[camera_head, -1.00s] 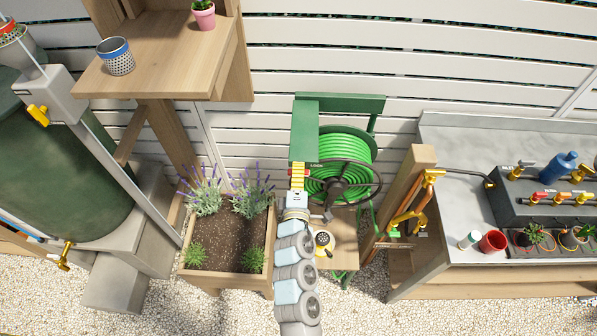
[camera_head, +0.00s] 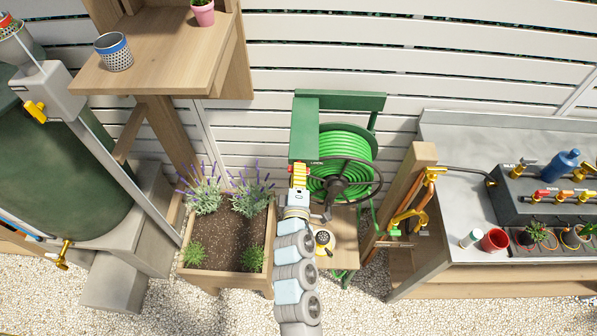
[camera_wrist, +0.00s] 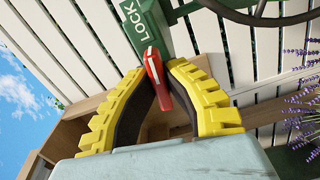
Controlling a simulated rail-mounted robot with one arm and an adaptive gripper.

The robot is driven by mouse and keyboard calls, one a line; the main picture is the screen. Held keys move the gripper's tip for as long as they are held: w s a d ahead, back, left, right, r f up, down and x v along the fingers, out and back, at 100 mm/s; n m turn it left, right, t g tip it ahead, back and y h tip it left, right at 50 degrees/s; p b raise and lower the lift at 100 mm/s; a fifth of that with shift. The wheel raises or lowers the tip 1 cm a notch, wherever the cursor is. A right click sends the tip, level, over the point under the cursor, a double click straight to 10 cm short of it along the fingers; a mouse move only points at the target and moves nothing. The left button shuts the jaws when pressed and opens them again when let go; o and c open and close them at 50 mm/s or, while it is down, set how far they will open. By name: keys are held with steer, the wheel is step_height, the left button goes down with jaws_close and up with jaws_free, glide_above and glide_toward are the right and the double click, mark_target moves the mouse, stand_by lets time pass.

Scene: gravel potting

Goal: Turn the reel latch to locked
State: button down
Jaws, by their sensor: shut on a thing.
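The reel latch is a small red lever (camera_wrist: 157,75) on the green reel frame (camera_wrist: 148,30). In the wrist view it stands between my gripper's yellow ribbed fingers (camera_wrist: 160,72), which are closed on it. A white LOCK label (camera_wrist: 134,17) is on the green frame just beyond the lever's far end. In the head view my gripper (camera_head: 299,175) is at the lower edge of the green reel housing (camera_head: 305,130), left of the coiled green hose (camera_head: 345,150). There the gripper hides most of the latch. Whether the lever is fully at LOCK I cannot tell.
The reel's dark handwheel (camera_head: 345,185) is close on the gripper's right. A lavender planter (camera_head: 230,235) stands at lower left, a wooden post (camera_head: 410,190) to the right. A small wooden table (camera_head: 343,228) with a round sieve-like item is below.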

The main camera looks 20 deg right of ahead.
steer(key=m+b, duration=0.2)
steer(key=m, duration=0.2)
steer(key=shift+f, duration=0.2)
steer(key=m+b, duration=0.2)
steer(key=m, duration=0.2)
steer(key=m+b, duration=0.1)
steer(key=m, duration=0.3)
steer(key=shift+m, duration=0.3)
steer(key=shift+m+b, duration=0.45)
steer(key=shift+m, duration=1.35)
steer(key=c, duration=1.1)
jaws_free()
steer(key=shift+r, duration=0.15)
